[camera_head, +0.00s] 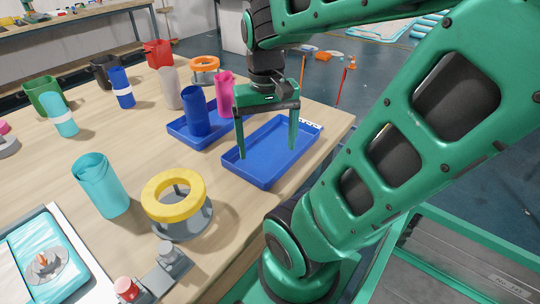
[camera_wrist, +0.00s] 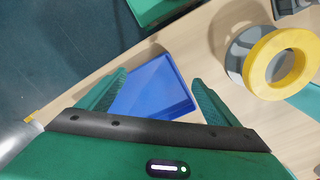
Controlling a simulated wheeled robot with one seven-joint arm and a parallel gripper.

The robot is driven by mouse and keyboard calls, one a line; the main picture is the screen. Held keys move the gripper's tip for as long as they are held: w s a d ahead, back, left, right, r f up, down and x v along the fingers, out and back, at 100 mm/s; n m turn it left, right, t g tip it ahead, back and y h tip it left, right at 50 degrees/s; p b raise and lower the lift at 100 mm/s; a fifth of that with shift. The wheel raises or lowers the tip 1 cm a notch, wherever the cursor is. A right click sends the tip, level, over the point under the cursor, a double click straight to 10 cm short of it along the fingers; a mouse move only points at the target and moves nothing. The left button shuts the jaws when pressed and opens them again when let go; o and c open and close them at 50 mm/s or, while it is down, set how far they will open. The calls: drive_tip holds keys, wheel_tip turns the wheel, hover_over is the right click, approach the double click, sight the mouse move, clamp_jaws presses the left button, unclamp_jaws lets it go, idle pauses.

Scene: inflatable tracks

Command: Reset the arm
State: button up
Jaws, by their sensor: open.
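My gripper (camera_head: 267,152) is open and empty, with its two green fingers pointing down over the empty blue tray (camera_head: 262,166) near the table's right edge. In the wrist view my gripper (camera_wrist: 162,85) has its fingers spread on either side of the blue tray (camera_wrist: 160,85). My green arm reaches in from the right of the head view and bends down to the gripper. I cannot tell how far the fingertips are above the tray.
A second blue tray (camera_head: 180,131) holds a blue cup (camera_head: 195,112) and a pink cup (camera_head: 225,93). A yellow ring on a grey base (camera_head: 174,197) and a teal cup (camera_head: 101,186) stand nearer. Several more cups stand at the back left of the wooden table (camera_head: 135,145).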

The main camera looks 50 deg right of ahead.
drive_tip(key=shift+s+a+f+n, duration=0.2)
drive_tip(key=shift+s+a+f, duration=0.1)
drive_tip(key=shift+s+f, duration=0.35)
drive_tip(key=shift+s+a+f+n, duration=0.25)
drive_tip(key=shift+s+f, duration=0.2)
drive_tip(key=shift+s, duration=0.4)
